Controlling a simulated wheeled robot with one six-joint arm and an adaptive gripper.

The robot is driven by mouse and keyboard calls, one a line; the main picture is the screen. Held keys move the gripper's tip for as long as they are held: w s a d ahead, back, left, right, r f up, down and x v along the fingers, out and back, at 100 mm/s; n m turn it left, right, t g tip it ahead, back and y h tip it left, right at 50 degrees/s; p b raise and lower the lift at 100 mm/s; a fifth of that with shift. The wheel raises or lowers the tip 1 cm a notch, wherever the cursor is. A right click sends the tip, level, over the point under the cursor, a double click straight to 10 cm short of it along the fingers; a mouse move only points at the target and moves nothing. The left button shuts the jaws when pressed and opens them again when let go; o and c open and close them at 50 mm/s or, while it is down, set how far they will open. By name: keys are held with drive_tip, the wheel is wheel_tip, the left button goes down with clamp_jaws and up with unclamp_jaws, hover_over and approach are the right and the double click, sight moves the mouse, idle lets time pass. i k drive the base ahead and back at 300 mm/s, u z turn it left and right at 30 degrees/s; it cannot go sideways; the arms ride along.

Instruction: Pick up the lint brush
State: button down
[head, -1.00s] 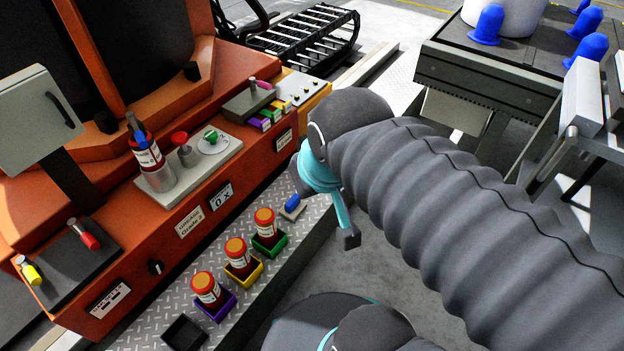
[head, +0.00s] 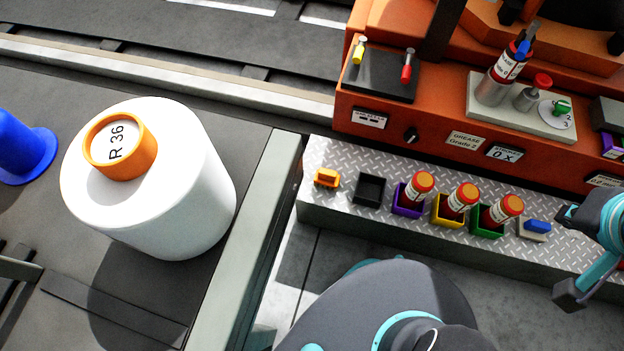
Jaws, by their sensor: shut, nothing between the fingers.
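A small piece with a blue top on a pale base (head: 536,228) lies on the metal tread-plate ledge, right of the green box. It looks most like the lint brush, but it is too small to be sure. My gripper (head: 571,291) is at the right edge, partly cut off by the frame. It is shut and empty, in front of and to the right of the blue-topped piece in the picture, apart from it.
On the ledge (head: 340,208) stand an orange block (head: 326,178), an empty black box (head: 369,190) and purple, yellow and green boxes with red bottles. The orange machine (head: 440,118) rises behind. A white bobbin (head: 190,190) stands on the left platform.

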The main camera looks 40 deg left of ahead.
sight(322, 177)
drive_tip(key=u, duration=1.75)
drive_tip(key=k, duration=1)
drive_tip(key=z, duration=1.05)
drive_tip(key=i, duration=0.95)
drive_tip(key=u, duration=1.55)
